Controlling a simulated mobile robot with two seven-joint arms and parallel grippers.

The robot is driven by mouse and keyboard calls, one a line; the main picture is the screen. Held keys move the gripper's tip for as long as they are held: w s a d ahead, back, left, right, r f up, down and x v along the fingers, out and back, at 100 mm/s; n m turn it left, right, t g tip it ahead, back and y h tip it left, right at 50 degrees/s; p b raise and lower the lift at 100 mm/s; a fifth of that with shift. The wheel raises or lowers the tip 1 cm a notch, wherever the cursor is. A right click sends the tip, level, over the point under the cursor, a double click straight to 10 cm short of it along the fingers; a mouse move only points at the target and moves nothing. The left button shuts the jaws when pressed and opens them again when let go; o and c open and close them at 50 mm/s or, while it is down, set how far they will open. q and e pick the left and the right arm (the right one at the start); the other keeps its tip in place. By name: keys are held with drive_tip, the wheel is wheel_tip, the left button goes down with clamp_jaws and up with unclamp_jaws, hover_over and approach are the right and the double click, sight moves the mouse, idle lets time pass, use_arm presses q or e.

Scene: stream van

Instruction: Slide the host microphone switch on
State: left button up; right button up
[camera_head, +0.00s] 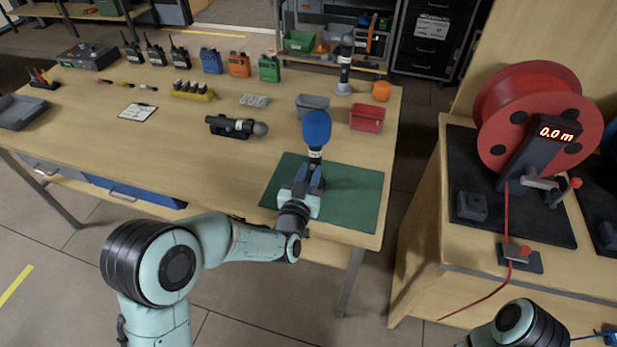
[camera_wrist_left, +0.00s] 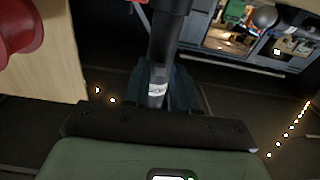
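A microphone with a blue foam head (camera_head: 317,128) stands roughly upright in my left gripper (camera_head: 304,180), over the green mat (camera_head: 354,204) at the table's front right. The dark fingers of the left gripper are closed around its black handle. In the left wrist view the handle (camera_wrist_left: 165,38) runs up between the fingers, with a pale band (camera_wrist_left: 157,90) low on it. I cannot make out its switch or the switch's position. A second, grey-headed microphone (camera_head: 260,128) lies in a black holder, and a third (camera_head: 345,62) stands upright at the back. My right gripper is out of view.
A red bin (camera_head: 367,118) and a grey bin (camera_head: 312,106) stand behind the mat. Radios, a yellow rack (camera_head: 192,91) and a notepad (camera_head: 138,110) occupy the left and back. A red cable reel (camera_head: 535,112) reading 0.0 m is on the right bench. The front left tabletop is clear.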

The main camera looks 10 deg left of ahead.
use_arm(q)
clamp_jaws()
drive_tip(key=shift+r, duration=0.45)
idle(0.5)
unclamp_jaws()
drive_tip(key=s+b, duration=0.2)
drive_tip(key=s, duration=0.6)
idle(0.5)
drive_tip(key=shift+a, duration=0.1)
